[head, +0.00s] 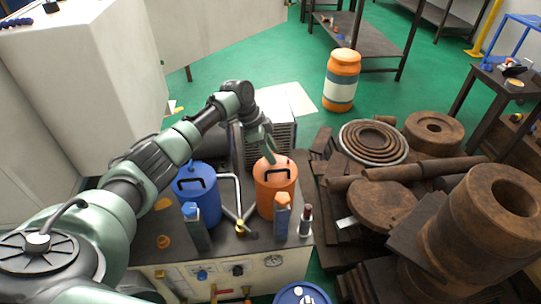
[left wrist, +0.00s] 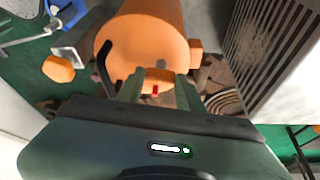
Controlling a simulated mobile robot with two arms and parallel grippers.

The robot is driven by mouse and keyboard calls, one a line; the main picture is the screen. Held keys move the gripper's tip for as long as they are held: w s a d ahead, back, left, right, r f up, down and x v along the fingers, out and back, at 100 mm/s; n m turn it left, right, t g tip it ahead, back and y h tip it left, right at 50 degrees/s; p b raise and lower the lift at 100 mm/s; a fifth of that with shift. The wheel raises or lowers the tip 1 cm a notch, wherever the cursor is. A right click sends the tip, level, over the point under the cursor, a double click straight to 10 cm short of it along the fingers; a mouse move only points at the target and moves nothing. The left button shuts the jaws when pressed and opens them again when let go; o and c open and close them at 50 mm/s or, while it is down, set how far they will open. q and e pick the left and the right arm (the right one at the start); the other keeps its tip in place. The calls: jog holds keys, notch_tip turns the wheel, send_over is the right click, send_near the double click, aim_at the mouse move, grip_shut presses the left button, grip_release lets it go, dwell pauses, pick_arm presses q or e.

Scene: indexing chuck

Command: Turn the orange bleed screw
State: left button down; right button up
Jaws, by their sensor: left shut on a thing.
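The orange canister (head: 275,190) stands on the workbench with a black handle on its top. My left gripper (head: 268,152) reaches down to its top at the far side, behind the handle. In the left wrist view the canister (left wrist: 160,32) fills the upper middle. There, the fingers of my left gripper (left wrist: 157,82) are shut on a small orange piece (left wrist: 158,74), which looks like the orange bleed screw. The fingers cover its sides, and how far it is turned cannot be told. My right gripper is in neither view.
A blue canister (head: 197,200) stands left of the orange one. A grey finned unit (head: 285,128) stands behind. Rusty metal parts (head: 385,205) crowd the right.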

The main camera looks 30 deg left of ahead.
pick_arm(q)
jog(key=shift+m, duration=0.3)
jog(key=c, duration=0.9)
grip_release()
jog(key=v, duration=0.7)
jog(key=shift+a+r+b, duration=0.15)
jog(key=shift+r+b, duration=0.2)
